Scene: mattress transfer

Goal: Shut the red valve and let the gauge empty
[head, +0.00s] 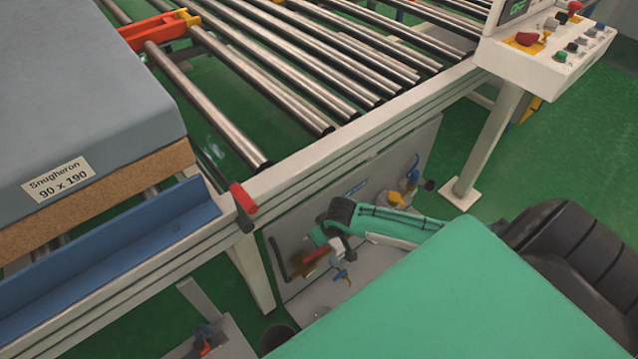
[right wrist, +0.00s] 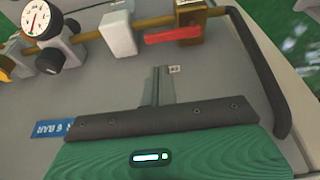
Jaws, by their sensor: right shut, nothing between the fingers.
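The red valve handle (right wrist: 173,35) is in the right wrist view, just below a brass body on the brass pipe, and lies roughly along that pipe. It also shows in the head view (head: 314,259). The round white gauge (right wrist: 35,20) stands on the same pipe at the upper left of the wrist view; its reading is too small to tell. I cannot make out the gauge in the head view. My right gripper (right wrist: 166,72) is shut and empty, with its fingertips a little short of the red handle and apart from it. My left gripper is out of view.
A black bar handle (right wrist: 262,75) borders the panel beside the valve. A white block (right wrist: 118,34) sits on the pipe between gauge and valve. Above the panel runs the roller conveyor frame (head: 330,150), with a red-capped lever (head: 243,198) and a grey mattress (head: 90,90).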

